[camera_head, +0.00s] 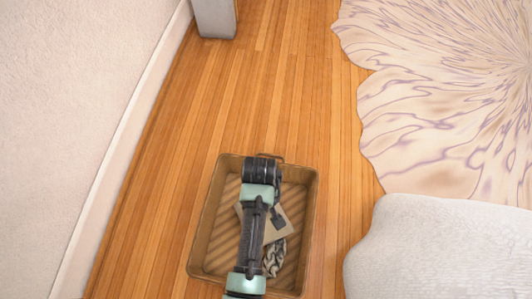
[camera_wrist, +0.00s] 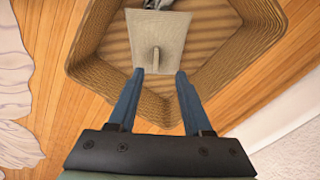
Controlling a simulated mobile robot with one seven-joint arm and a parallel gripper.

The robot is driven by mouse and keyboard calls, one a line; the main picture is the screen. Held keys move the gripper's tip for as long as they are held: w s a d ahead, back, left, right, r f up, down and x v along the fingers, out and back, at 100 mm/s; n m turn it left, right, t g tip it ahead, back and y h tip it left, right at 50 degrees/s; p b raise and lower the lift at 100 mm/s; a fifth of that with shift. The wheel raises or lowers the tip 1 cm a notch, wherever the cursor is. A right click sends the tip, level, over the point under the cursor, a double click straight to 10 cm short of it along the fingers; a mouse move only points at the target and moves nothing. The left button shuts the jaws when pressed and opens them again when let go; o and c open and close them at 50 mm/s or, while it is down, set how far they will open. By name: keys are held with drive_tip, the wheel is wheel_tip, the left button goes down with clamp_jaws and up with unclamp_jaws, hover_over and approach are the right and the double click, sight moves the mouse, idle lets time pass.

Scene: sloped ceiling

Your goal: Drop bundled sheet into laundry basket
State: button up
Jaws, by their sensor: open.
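The laundry basket (camera_head: 310,200) is a brown, woven-looking rectangular bin on the wood floor, and its walls also show in the wrist view (camera_wrist: 95,70). In the wrist view my gripper (camera_wrist: 160,73) is open over the basket, with nothing between its fingertips. Just beyond the tips is a flat beige piece (camera_wrist: 157,28) with a small upright tab. It appears within the basket's outline in the head view (camera_head: 283,229), partly hidden by my arm. A grey patterned cloth bundle (camera_head: 274,258) lies in the basket beside it. I cannot tell which piece is the sheet.
A white wall with a baseboard (camera_head: 130,120) runs along the left. A pale, purple-veined rug (camera_head: 440,100) lies at the right, with a white soft-looking edge (camera_head: 440,250) below it. A grey block (camera_head: 214,18) stands at the top. Floor beyond the basket is clear.

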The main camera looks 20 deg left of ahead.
wheel_tip(320, 180, up, 11)
drive_tip(key=p, duration=0.5)
drive_tip(key=shift+f, duration=0.2)
